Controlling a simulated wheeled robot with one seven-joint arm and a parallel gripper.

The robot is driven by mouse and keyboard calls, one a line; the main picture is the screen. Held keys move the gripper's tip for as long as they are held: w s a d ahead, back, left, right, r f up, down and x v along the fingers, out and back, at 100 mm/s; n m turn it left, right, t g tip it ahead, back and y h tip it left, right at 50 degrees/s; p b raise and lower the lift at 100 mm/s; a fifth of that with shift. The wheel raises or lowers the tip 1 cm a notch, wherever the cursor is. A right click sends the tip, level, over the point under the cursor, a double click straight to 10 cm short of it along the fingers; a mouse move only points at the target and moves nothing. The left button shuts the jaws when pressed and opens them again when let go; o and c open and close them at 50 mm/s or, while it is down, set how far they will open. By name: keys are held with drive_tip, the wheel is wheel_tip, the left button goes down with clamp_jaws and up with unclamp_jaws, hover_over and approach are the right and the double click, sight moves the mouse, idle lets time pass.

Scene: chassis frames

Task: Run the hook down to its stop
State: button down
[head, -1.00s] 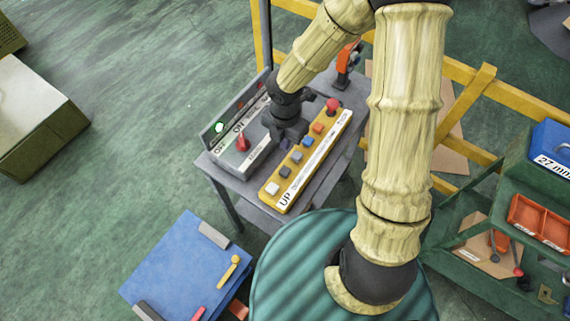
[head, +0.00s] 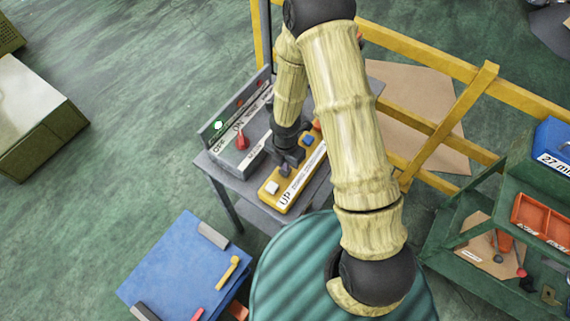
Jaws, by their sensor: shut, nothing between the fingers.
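The yellow pendant (head: 269,203) lies on a grey stand (head: 228,180), its "UP" label at the near end. A pale button (head: 271,187) shows near that label, and a blue button (head: 308,140) shows further along. My gripper (head: 287,166) is shut and empty, pointing down over the pendant's left edge among the buttons; I cannot tell whether it touches one. My arm hides the pendant's far end and its red knob. No hook is clearly visible.
A grey switch box (head: 225,146) with a red lever (head: 241,141), OFF/ON labels and a lit green lamp (head: 218,126) stands left of the pendant. Yellow rails (head: 430,60) run behind. A blue board (head: 170,265) and a green shelf (head: 450,240) flank my base.

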drive_tip(key=shift+f, duration=0.35)
